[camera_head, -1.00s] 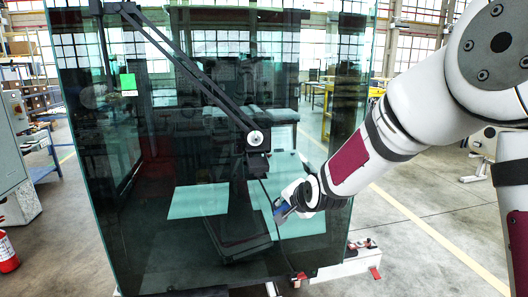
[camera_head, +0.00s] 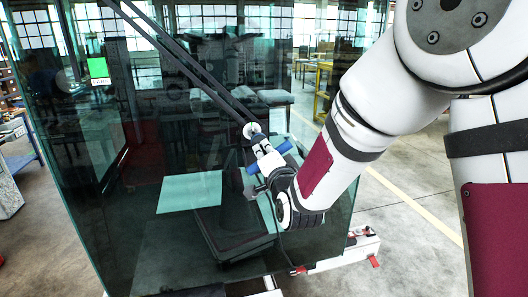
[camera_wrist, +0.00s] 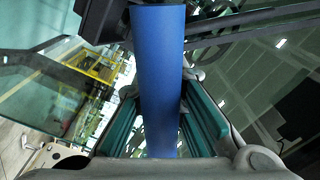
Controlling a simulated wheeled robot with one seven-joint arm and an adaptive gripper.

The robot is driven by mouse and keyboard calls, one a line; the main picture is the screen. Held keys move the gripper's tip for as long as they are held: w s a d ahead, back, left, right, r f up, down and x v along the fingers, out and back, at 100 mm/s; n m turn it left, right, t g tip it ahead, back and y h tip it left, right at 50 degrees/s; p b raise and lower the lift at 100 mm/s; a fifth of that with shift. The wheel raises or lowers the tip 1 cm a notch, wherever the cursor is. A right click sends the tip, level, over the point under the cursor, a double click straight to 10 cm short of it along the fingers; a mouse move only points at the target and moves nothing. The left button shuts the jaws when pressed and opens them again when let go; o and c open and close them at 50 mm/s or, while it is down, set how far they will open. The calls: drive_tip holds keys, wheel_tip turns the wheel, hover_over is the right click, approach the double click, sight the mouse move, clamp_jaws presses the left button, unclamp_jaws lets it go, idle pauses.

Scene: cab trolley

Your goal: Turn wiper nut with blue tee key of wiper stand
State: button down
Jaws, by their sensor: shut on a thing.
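The blue tee key (camera_head: 285,147) is in my gripper (camera_head: 268,178), just below the wiper pivot. Its blue crossbar shows on both sides of a pale grey shank (camera_head: 262,147), which points up and left. The wiper nut (camera_head: 250,130) is the round pale piece at the lower end of the black wiper arm (camera_head: 190,68). The shank's tip is very close to the nut; I cannot tell whether it is seated on it. In the wrist view the blue bar (camera_wrist: 158,75) runs between my teal-padded fingers, which are shut on it. The nut cannot be made out there.
The dark cab glass (camera_head: 100,190) stands right behind the wiper, with a green label (camera_head: 97,68) at upper left. A white trolley base with red feet (camera_head: 345,250) lies below right. The floor to the right is free. A yellow frame (camera_head: 322,85) stands far behind.

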sight(259, 143)
drive_tip(key=shift+b+x, duration=0.95)
drive_tip(key=shift+x, duration=1.55)
drive_tip(key=m, duration=0.2)
drive_tip(key=shift+w+d+m+b, duration=0.1)
drive_tip(key=shift+m+b, duration=0.25)
drive_tip(key=shift+m, duration=0.05)
drive_tip(key=m, duration=1.2)
drive_tip(key=shift+r+m, duration=0.1)
drive_tip(key=shift+m, duration=0.2)
drive_tip(key=shift+p, duration=0.4)
drive_tip(key=shift+b+x, duration=0.65)
drive_tip(key=shift+x, duration=0.65)
drive_tip(key=shift+a, duration=0.25)
